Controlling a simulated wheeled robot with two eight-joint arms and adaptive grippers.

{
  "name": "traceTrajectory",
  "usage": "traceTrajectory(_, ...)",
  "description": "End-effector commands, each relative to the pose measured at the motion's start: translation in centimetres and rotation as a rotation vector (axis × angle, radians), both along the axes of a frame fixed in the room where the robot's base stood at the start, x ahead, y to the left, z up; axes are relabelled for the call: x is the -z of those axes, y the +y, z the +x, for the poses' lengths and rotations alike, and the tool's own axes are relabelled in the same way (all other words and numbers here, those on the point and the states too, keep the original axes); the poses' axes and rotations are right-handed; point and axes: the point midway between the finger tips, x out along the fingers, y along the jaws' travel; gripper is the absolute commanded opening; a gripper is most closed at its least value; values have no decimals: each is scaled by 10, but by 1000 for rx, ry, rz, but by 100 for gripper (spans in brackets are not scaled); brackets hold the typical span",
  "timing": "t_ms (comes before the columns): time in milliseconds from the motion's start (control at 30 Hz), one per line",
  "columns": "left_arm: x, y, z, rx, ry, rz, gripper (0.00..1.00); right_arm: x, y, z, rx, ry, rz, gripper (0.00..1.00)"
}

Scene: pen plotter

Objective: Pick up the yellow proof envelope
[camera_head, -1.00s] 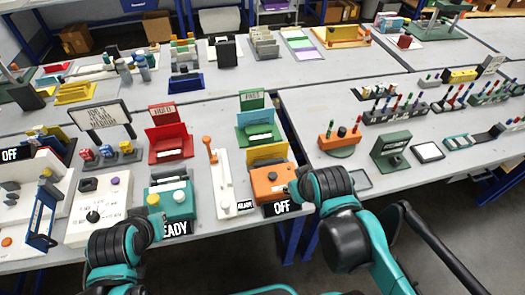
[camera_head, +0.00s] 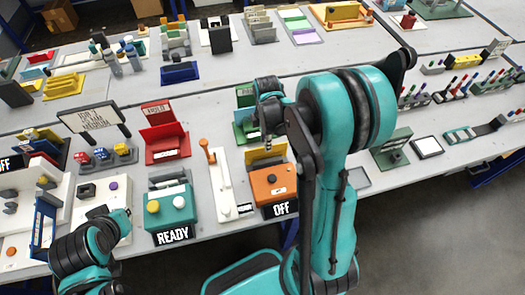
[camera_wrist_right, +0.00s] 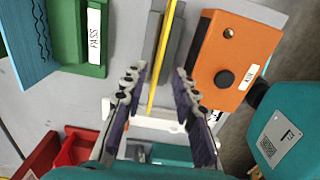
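The yellow envelope (camera_head: 262,155) stands upright behind the orange box in the head view, partly hidden by my right arm. In the right wrist view, the yellow envelope (camera_wrist_right: 154,62) is a thin upright edge in a grey holder (camera_wrist_right: 168,45). My right gripper (camera_wrist_right: 160,76) is open above it, with one finger on each side of the yellow edge and nothing gripped. In the head view, my right gripper (camera_head: 270,132) points down just behind the envelope's place. My left gripper (camera_head: 122,216) is at the lower left by the white panel, its fingers unclear.
The orange box (camera_head: 272,184) with an OFF sign stands just in front of the envelope. A green PASS holder (camera_wrist_right: 95,40) with a blue piece is behind it. A red HOLD holder (camera_head: 166,145) and a teal READY box (camera_head: 170,205) stand to the left.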

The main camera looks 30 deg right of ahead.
Motion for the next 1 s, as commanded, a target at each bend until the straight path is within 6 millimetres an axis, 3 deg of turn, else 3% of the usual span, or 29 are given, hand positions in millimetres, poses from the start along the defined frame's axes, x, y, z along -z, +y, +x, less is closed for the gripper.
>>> traceTrajectory(433,26,0,0,0,0,0,0,59,-3,2,2,-2,0,28)
traceTrajectory(700,26,0,0,0,0,0,0,63,-3,2,2,-2,0,28)
traceTrajectory(833,26,0,0,0,0,0,0,63,-3,2,2,-2,0,0)
traceTrajectory(1000,26,0,0,0,0,0,0,63,-3,2,3,-2,0,0)
